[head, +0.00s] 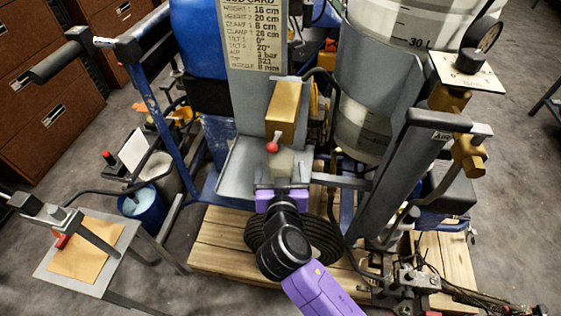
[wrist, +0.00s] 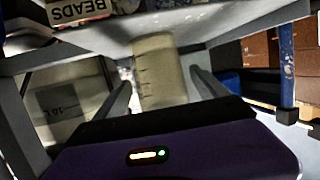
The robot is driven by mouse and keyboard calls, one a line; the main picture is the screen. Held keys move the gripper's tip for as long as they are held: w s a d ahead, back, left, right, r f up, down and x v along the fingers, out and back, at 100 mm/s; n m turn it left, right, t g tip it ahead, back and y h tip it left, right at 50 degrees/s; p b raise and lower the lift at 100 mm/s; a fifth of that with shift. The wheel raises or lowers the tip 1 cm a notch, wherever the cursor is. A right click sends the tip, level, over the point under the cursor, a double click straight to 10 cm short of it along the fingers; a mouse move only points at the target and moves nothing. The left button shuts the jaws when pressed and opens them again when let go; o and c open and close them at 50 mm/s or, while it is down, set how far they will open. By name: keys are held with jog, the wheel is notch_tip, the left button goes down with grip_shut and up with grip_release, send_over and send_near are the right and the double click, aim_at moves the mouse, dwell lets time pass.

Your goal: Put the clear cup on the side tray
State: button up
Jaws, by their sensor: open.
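The clear cup (head: 283,162) stands below the brass block with a red knob, at the front of a grey metal tray (head: 238,170). In the wrist view the cup (wrist: 158,72) looks pale beige, with marks on its wall, and shows between my two fingers. My gripper (head: 281,184) is open around the cup, with a visible gap to the right finger; contact on the left is unclear. My gripper hides the cup's lower part in the head view. I cannot tell whether the grey tray is the side tray.
A small side table (head: 118,271) with a tan sheet stands at the lower left. A grey upright (head: 381,195) and brass valve (head: 468,155) are on the right. A coiled black hose (head: 325,240) lies on the wooden pallet (head: 215,247). A blue frame post (head: 155,110) rises left of the tray.

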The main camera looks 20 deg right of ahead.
jog(key=v, duration=0.7)
jog(key=shift+s+b, duration=0.2)
jog(key=shift+b, duration=0.2)
jog(key=shift+a, duration=0.1)
jog(key=s+d+f+n+y, duration=0.1)
jog(key=s+f+n+y, duration=0.25)
jog(key=s, duration=0.45)
jog(key=s+d+f+n+y, duration=0.2)
jog(key=s+f, duration=0.2)
jog(key=s, duration=0.4)
jog(key=s+d+r+m+t, duration=0.1)
jog(key=s+r, duration=0.9)
jog(key=s, duration=0.5)
jog(key=shift+d, duration=0.25)
jog(key=shift+s+d+r, duration=0.1)
jog(key=shift+r, duration=0.05)
